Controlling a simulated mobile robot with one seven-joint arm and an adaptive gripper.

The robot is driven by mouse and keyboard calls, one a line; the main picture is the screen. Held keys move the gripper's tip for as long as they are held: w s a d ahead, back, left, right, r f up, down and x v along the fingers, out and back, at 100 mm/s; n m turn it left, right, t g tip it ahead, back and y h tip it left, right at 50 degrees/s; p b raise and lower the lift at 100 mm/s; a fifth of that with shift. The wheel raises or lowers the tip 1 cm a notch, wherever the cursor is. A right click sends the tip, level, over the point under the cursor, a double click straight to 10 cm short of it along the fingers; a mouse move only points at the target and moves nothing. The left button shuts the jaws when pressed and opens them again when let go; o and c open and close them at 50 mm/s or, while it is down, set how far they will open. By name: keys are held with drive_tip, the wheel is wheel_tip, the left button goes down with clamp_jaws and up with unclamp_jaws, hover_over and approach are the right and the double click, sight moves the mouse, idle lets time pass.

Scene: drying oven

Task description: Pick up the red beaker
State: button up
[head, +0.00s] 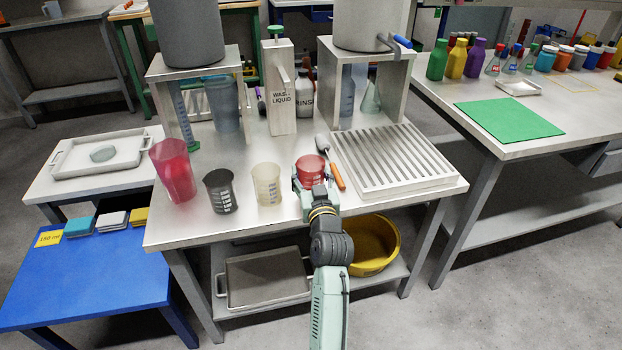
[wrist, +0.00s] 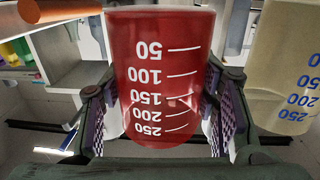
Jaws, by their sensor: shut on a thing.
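The red beaker (head: 310,168) stands near the front edge of the steel table, to the right of a clear beaker. In the wrist view the red beaker (wrist: 160,80) fills the middle, with white volume marks that read upside down. My gripper (head: 313,190) comes from the front and is shut on the red beaker. In the wrist view the pads of my gripper (wrist: 160,118) lie along both sides of the beaker. I cannot tell whether its base touches the tabletop.
A clear beaker (head: 267,184), a black beaker (head: 221,191) and a tall red cup (head: 173,170) stand to the left. An orange-handled brush (head: 337,176) lies close on the right, beside a ribbed drain rack (head: 390,160). A wash liquid box (head: 280,88) stands behind.

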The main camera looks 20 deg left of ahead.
wheel_tip(320, 180, up, 2)
drive_tip(key=shift+r, duration=0.2)
drive_tip(key=s+a+r+b, duration=0.1)
drive_tip(key=s, duration=1.5)
drive_tip(key=shift+r, duration=0.3)
